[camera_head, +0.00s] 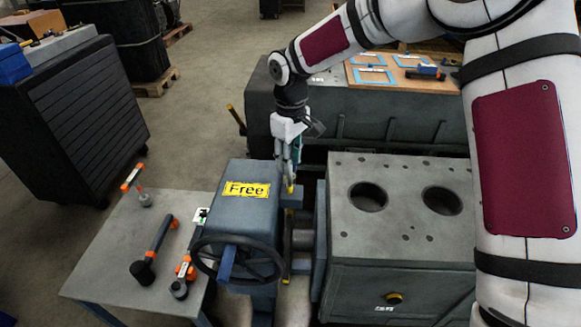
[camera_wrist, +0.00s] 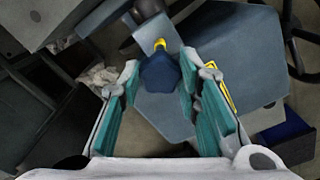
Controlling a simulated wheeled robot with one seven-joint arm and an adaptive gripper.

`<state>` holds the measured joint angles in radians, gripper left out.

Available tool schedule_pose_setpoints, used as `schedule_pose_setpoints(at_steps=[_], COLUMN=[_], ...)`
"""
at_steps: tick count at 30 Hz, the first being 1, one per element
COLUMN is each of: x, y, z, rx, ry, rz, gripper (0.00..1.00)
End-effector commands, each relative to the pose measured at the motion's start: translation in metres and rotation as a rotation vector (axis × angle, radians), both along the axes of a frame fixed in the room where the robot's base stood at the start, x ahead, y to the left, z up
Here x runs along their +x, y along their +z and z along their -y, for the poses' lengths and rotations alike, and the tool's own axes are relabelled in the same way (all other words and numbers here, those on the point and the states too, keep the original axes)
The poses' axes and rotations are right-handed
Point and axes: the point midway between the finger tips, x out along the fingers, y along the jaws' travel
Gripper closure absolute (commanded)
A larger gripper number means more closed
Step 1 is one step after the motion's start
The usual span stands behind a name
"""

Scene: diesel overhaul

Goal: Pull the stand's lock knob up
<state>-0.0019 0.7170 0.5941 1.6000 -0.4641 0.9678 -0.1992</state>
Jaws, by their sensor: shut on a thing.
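The stand's gearbox housing (camera_head: 240,212) is a blue-grey block with a yellow "Free" label (camera_head: 247,189) on top and a black handwheel (camera_head: 238,262) in front. My gripper (camera_head: 289,172) points down at the housing's far right edge. In the wrist view, the dark blue lock knob (camera_wrist: 160,73) sits between the teal finger pads of my gripper (camera_wrist: 160,78), which is shut on it. Yellow parts show beside the knob. In the head view, the fingers hide the knob, and a bit of yellow shows just below them.
A grey engine block (camera_head: 400,235) with two round bores stands right of the housing. A small table (camera_head: 115,250) at left holds a hammer (camera_head: 152,250) and other orange-and-black tools. A long grey bench (camera_head: 370,115) stands behind my gripper.

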Motion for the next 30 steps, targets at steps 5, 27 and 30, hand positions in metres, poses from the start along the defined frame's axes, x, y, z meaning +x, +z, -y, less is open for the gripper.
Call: schedule_pose_setpoints(at_steps=[5, 27, 30], x=[-0.001, 0.000, 0.000], y=[0.006, 0.027, 0.047], z=[0.000, 0.000, 0.000], rx=[0.000, 0.000, 0.000], ry=[0.001, -0.001, -0.001], rz=[-0.001, 0.003, 0.004], gripper=[1.00, 0.49, 0.49])
